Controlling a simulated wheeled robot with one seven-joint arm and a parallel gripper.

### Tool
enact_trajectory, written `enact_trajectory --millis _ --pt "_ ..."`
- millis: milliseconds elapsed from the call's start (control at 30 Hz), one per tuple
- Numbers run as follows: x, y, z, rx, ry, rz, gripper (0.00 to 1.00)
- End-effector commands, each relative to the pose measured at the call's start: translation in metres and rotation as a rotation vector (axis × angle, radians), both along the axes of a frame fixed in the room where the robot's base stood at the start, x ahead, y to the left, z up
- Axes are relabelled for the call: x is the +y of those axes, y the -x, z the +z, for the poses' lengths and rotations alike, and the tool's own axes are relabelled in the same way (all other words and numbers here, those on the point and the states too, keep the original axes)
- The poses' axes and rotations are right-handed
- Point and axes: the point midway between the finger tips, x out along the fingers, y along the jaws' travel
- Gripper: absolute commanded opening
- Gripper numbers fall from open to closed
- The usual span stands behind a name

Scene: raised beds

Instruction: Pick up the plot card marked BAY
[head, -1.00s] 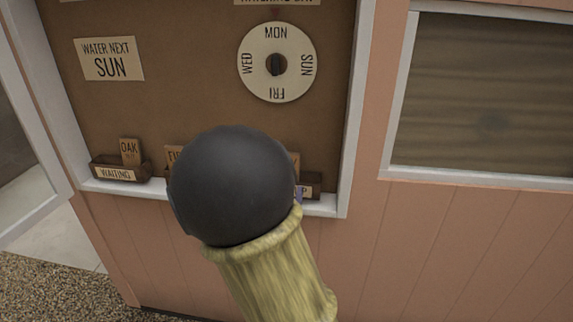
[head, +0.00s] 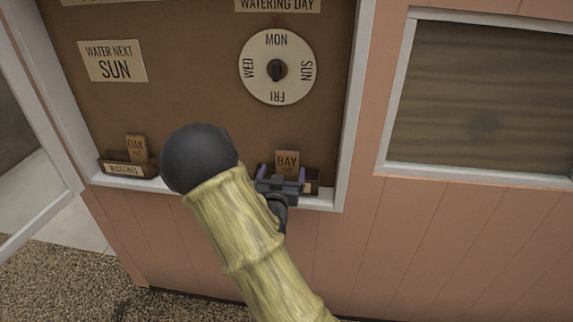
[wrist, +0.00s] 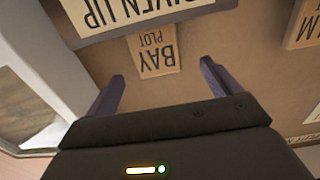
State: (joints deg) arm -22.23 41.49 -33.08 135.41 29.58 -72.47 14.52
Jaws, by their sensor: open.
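The plot card marked BAY (head: 287,162) stands upright in a small brown tray (head: 312,187) on the right of the board's ledge. In the wrist view the BAY card (wrist: 153,52) appears upside down, rising from the tray with the GIVEN UP label (wrist: 135,12). My gripper (head: 282,173) is open and empty, in front of the card. In the wrist view my gripper (wrist: 162,70) has its two purple fingers spread wide, one to each side of the card, with the card's top end just ahead of the gap. I see no contact.
An OAK card (head: 136,148) stands in the WAITING tray (head: 125,168) at the left of the ledge. A round day dial (head: 260,88) and a WATER NEXT SUN sign (head: 112,61) are on the board. The white frame (head: 350,120) borders it on the right.

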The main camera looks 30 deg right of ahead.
Motion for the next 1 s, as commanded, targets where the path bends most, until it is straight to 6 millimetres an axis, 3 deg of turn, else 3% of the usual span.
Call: enact_trajectory --millis 133,567,1000 --pt "-0.010 -0.014 0.001 0.002 0.001 -0.001 0.89" --pt "-0.013 -0.020 0.002 0.000 0.002 0.002 0.89" --pt "-0.042 -0.057 0.001 0.001 0.001 0.001 0.89"
